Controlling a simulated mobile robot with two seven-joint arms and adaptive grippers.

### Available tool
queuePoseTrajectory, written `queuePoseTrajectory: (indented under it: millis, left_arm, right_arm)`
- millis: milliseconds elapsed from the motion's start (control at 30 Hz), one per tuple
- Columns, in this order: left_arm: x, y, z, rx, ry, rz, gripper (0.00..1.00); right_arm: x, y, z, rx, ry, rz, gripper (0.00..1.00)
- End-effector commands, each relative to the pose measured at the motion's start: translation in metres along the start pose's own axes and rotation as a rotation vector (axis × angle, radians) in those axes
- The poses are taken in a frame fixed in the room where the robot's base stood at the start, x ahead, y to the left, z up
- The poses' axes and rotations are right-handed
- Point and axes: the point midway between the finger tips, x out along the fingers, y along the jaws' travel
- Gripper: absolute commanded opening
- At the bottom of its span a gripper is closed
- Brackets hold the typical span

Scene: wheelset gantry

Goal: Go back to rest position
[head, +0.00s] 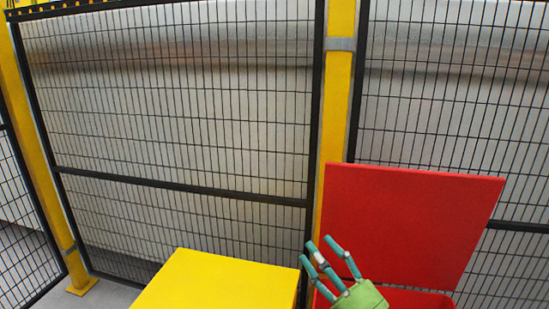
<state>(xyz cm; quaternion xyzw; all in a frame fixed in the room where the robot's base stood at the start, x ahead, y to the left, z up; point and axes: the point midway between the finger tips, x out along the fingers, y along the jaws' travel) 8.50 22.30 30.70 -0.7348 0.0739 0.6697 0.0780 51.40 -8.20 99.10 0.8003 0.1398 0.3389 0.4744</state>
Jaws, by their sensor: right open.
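My right gripper (326,264) shows at the bottom, right of centre, with a green palm and teal fingers. Its fingers are spread and point up and to the left, with nothing visible between them. It is in front of a red box with a raised red lid (410,225) and close to the right edge of a yellow box (217,284). I cannot tell whether it touches either one. My left gripper is not in the head view.
A black wire mesh fence (180,187) with yellow posts (336,90) stands behind the boxes. A post foot (82,286) stands on the grey floor at the lower left. The space above the boxes is clear up to the fence.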

Motion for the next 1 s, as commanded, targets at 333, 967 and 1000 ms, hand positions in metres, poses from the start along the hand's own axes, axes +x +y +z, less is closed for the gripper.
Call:
queuePoseTrajectory:
  millis: [333,967,1000]
  left_arm:
    - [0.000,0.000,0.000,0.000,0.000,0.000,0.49]
    - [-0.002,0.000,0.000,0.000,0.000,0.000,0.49]
    - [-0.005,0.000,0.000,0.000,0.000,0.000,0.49]
  right_arm:
    - [-0.162,-0.072,0.112,0.593,-0.991,-0.002,0.54]
    - [-0.375,-0.190,0.006,1.062,-1.774,-0.580,0.54]
    - [-0.376,-0.197,0.011,1.059,-1.777,-0.581,0.54]
